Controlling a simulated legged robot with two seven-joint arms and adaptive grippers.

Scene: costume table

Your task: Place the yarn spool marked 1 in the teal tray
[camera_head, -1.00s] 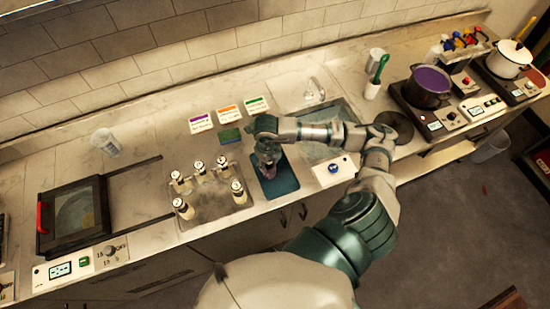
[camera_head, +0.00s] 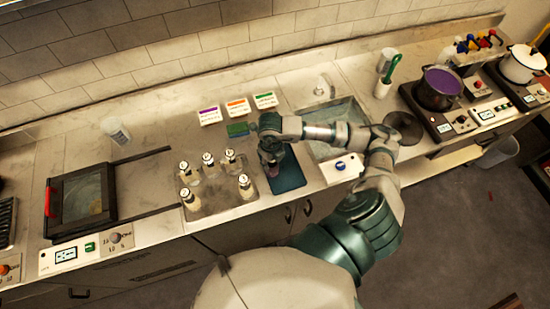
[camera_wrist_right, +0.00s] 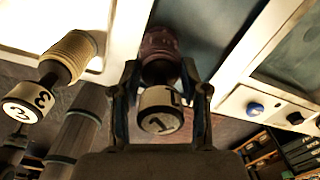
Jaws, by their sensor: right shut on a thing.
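The yarn spool marked 1 (camera_wrist_right: 161,108) has dark purple yarn and a pale end with the number on it. My right gripper (camera_head: 271,160) is shut on it; in the right wrist view the fingers (camera_wrist_right: 163,92) press on both sides of the pale end. In the head view the spool's purple part (camera_head: 273,171) shows below the gripper, over the left part of the teal tray (camera_head: 291,179). I cannot tell whether the spool touches the tray floor. My left gripper is not in view.
Several pale-topped spools stand on a grey tray (camera_head: 215,201) left of the teal tray. A tan spool marked 3 (camera_wrist_right: 66,60) is close by in the right wrist view. A sink (camera_head: 335,118) lies to the right, and coloured label cards (camera_head: 237,106) stand behind.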

